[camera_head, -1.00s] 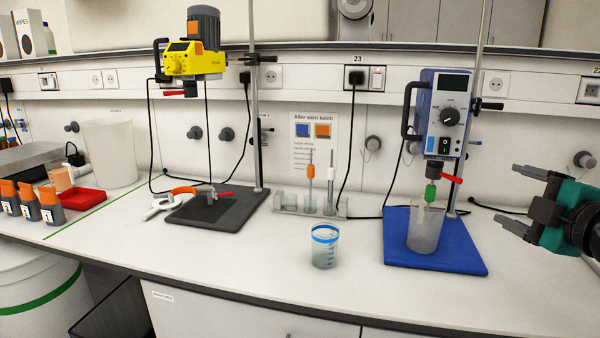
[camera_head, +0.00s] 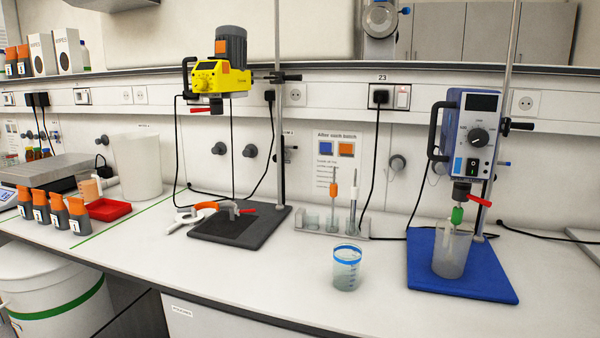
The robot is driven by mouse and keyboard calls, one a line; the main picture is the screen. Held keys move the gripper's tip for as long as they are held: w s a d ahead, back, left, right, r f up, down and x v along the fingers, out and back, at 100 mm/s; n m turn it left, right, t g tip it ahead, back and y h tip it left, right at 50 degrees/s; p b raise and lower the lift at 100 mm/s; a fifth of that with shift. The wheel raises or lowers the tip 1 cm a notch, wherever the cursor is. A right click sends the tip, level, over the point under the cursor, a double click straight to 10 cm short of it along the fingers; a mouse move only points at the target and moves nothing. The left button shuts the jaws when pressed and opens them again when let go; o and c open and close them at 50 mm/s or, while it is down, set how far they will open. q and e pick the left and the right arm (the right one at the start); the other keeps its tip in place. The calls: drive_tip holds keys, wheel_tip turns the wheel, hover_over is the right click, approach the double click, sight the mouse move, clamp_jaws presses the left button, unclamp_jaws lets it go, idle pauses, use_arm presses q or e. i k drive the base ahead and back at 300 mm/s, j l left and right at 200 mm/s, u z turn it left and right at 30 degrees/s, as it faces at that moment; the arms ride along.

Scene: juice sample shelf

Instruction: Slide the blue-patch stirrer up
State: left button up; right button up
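A blue and grey stirrer (camera_head: 472,135) with a black dial hangs on a vertical rod (camera_head: 507,72) at the right. I cannot make out a separate blue patch on it. A black handle is on its left side, a black clamp knob (camera_head: 519,126) on its right. Under it are a red lever (camera_head: 480,201) and a green piece (camera_head: 458,214) at the mouth of a clear beaker (camera_head: 450,256). The beaker stands on a blue base plate (camera_head: 490,286). Neither of my grippers is in view.
A yellow stirrer (camera_head: 208,77) with an orange patch hangs over a dark base (camera_head: 268,221) at the left. A blue-rimmed cup (camera_head: 346,270) stands before a rack (camera_head: 310,220) with two shafts. Orange-capped bottles (camera_head: 58,212) stand far left. The front bench is mostly clear.

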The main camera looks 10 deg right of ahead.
sight(465, 110)
drive_tip(key=i+j+z, duration=0.1)
drive_tip(key=z, duration=0.4)
drive_tip(key=i+j+z, duration=0.25)
drive_tip(key=z, duration=0.2)
drive_tip(key=i+j+z, duration=0.15)
drive_tip(key=z, duration=0.35)
drive_tip(key=k+j+z, duration=0.1)
drive_tip(key=j+z, duration=0.2)
drive_tip(key=k+j+z, duration=0.1)
drive_tip(key=j+z, duration=0.25)
drive_tip(key=j, duration=0.15)
